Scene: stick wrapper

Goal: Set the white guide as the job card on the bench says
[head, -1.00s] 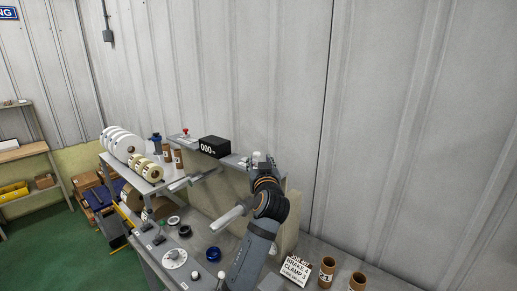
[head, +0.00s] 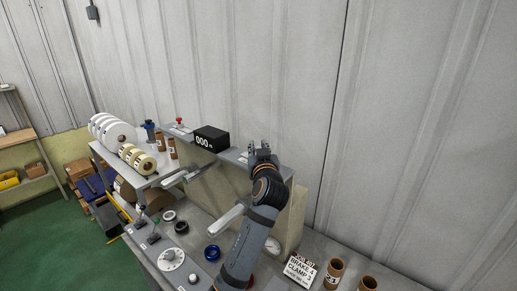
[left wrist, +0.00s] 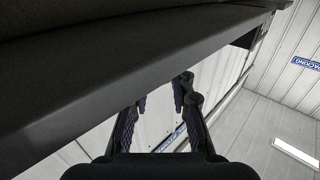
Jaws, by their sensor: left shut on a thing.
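The job card (head: 301,270) lies at the front right of the bench. It reads BRAKE 4 and CLAMP 3; its lowest line is too small to read. My left gripper (head: 262,149) is above the right end of the grey raised ledge (head: 236,156), right of the black counter box (head: 210,139). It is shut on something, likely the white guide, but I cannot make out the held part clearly. In the left wrist view its fingers (left wrist: 162,100) show beside a dark beam edge. My right gripper is not in view.
White rolls (head: 113,131) and tan rolls (head: 140,158) sit on the rack at left. Brown tubes (head: 333,272) stand right of the card. The corrugated wall is close behind the ledge.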

